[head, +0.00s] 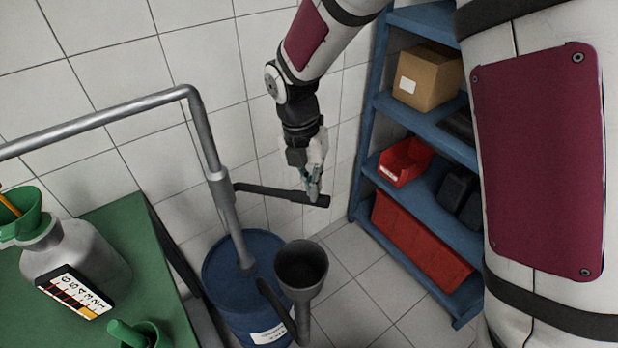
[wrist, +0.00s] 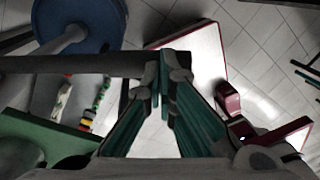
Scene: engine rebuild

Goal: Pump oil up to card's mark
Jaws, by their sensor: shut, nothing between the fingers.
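My gripper (head: 314,188) is shut with nothing between its fingers. Its fingertips are at the outer end of the pump's dark lever (head: 270,192), seeming to touch it; the lever crosses the wrist view (wrist: 75,64) to the fingertips. The grey pump (head: 219,190) stands on a blue oil drum (head: 222,290), its pipe (head: 120,112) running left. A pale jug (head: 90,258) with a green funnel (head: 28,220) stands on the green table. An orange-yellow streak (head: 9,203) shows at the funnel. The card (head: 72,291), with numbers and coloured bands, is at the jug's front. The oil level is unclear.
A dark funnel (head: 301,270) stands beside the drum. A green container (head: 140,335) is at the front of the green table (head: 125,225). Blue shelves (head: 455,140) with a carton (head: 428,78) and red bins (head: 405,160) stand right. Floor between drum and shelves is clear.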

